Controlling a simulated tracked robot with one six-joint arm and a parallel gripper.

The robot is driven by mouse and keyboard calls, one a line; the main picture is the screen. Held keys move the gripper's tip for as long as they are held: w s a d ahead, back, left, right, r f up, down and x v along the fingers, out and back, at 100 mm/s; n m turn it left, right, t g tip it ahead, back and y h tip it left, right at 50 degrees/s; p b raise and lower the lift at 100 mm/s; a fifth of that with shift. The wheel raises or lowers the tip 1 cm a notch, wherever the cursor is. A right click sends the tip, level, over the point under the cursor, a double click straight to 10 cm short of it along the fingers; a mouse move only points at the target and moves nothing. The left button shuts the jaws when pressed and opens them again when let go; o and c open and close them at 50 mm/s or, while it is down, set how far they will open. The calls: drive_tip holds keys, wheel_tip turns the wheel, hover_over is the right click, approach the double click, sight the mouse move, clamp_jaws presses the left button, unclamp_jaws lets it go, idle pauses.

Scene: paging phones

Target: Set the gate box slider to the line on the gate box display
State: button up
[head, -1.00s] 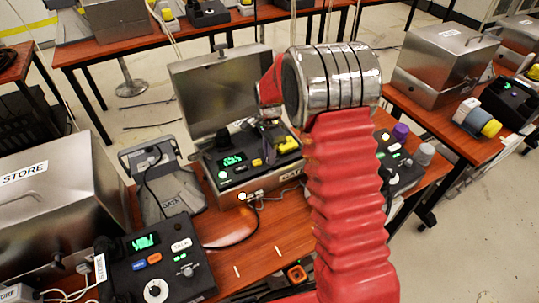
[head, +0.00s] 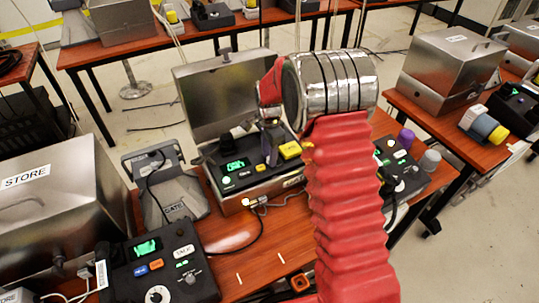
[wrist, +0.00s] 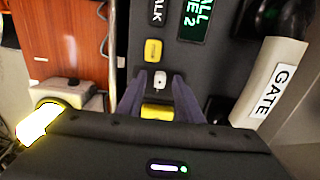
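The gate box (head: 245,198) is an open metal case with a black panel, standing on the table in the head view. Its lit green display (head: 237,165) is at the panel's left; in the wrist view the display (wrist: 193,20) shows at the top, partly cut off. My gripper (head: 272,163) is low over the panel, right of the display. In the wrist view my gripper (wrist: 159,77) has its two purple fingers apart, with a small white control (wrist: 159,80) between the tips. A yellow part (wrist: 158,112) shows between the fingers farther back. I cannot tell which control is the slider.
The raised lid (head: 222,95) stands behind the panel. A grey GATE cradle (head: 172,190) is at its left, and a black phone box (head: 165,268) is in front. The STORE case (head: 50,215) is far left. Another control box (head: 405,175) stands right of my arm.

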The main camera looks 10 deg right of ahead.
drive_tip(key=shift+r, duration=0.1)
wheel_tip(320, 180, up, 14)
drive_tip(key=shift+f, duration=0.2)
idle(0.4)
idle(0.5)
drive_tip(key=s+r+n+t, duration=0.2)
drive_tip(key=s+n, duration=0.3)
drive_tip(key=s, duration=0.6)
drive_tip(key=s+r+n+t, duration=0.1)
drive_tip(key=s+r+n, duration=0.4)
drive_tip(key=s, duration=0.6)
drive_tip(key=s+r+n+t, duration=0.2)
drive_tip(key=s+r+n, duration=0.2)
drive_tip(key=s, duration=0.7)
drive_tip(key=shift+s+d+r+n+t, duration=0.2)
drive_tip(key=shift+s+d+n+t, duration=0.1)
drive_tip(key=shift+d+n, duration=0.2)
